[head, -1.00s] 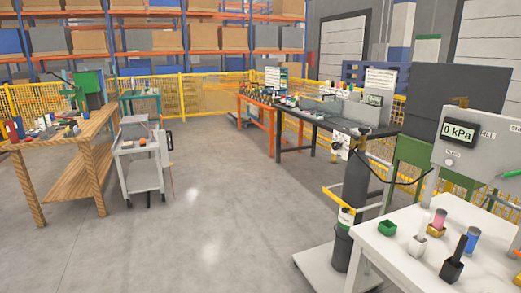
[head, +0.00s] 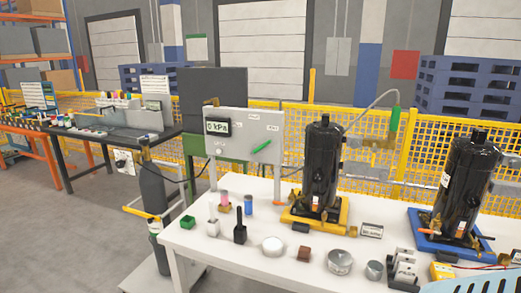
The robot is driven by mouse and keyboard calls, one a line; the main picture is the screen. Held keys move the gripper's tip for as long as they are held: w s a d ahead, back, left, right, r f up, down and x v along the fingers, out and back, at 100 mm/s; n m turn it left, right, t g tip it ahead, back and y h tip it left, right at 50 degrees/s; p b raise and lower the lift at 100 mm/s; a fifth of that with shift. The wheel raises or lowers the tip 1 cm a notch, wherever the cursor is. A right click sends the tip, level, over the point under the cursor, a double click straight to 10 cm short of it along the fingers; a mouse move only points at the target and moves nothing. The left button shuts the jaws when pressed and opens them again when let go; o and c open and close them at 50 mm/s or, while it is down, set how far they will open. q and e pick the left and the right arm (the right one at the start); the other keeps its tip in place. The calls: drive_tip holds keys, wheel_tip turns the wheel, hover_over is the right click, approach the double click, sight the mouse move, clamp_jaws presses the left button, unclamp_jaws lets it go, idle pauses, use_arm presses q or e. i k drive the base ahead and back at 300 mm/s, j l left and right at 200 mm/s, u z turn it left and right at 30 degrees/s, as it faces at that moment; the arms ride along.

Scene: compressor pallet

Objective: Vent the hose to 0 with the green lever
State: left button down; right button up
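The green lever (head: 262,146) sits on the front of an upright grey panel (head: 273,121) at the back of the white table. It is tilted, its right end higher. A display (head: 217,126) on the panel reads 0 kPa. A grey hose (head: 376,99) arches from the top of the left black compressor (head: 321,165) to a green-sleeved fitting (head: 394,117) by the yellow fence. A dark hose (head: 178,180) runs between the gas cylinder and the panel area. Neither of my grippers is in view.
A second compressor (head: 466,185) stands on a blue base at right. A gas cylinder (head: 154,190) stands left of the table. Open floor lies at left.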

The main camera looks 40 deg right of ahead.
sight(265, 144)
drive_tip(key=z, duration=1.25)
